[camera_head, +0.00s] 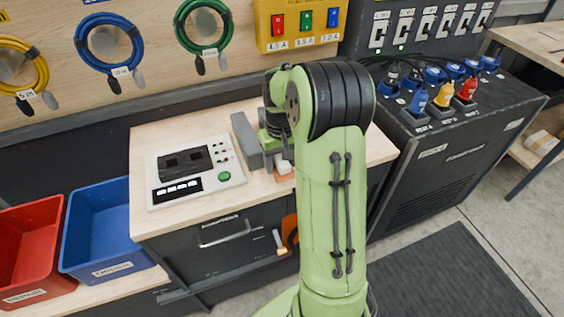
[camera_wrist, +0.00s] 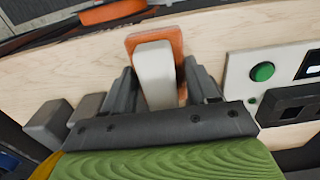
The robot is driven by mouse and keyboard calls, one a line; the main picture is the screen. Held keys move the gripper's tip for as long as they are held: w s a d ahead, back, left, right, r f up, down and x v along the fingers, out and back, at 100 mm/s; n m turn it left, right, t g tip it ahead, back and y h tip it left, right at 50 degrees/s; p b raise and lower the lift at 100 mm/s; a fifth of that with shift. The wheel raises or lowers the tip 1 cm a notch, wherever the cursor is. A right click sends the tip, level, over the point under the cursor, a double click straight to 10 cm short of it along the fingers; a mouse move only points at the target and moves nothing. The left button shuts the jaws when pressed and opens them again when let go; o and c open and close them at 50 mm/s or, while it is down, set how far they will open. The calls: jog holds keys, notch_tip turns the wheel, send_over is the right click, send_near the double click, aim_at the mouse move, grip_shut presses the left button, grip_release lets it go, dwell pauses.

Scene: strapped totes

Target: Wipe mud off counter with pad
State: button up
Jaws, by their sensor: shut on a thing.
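The pad is an orange slab with a pale grey block on top as a handle. In the wrist view the pad (camera_wrist: 174,46) sits at the counter surface, with its grey block between my gripper's fingers. My gripper (camera_wrist: 158,85) is shut on that block. In the head view only a bit of the pad (camera_head: 285,176) shows beside my arm.
A white tester panel (camera_head: 195,170) with a green button lies left of the pad. Red (camera_head: 32,250) and blue (camera_head: 105,235) bins stand at the lower left. A black cabinet (camera_head: 450,150) with plugs stands at the right. Coiled cables hang on the back wall.

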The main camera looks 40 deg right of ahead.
jog(key=r+p, duration=0.2)
jog(key=r, duration=0.1)
jog(key=shift+w+a, duration=0.15)
jog(key=shift+a, duration=0.05)
jog(key=shift+d+r+p, duration=0.1)
jog(key=shift+r+p, duration=0.75)
jog(key=shift+r, duration=0.1)
jog(key=shift+f, duration=0.1)
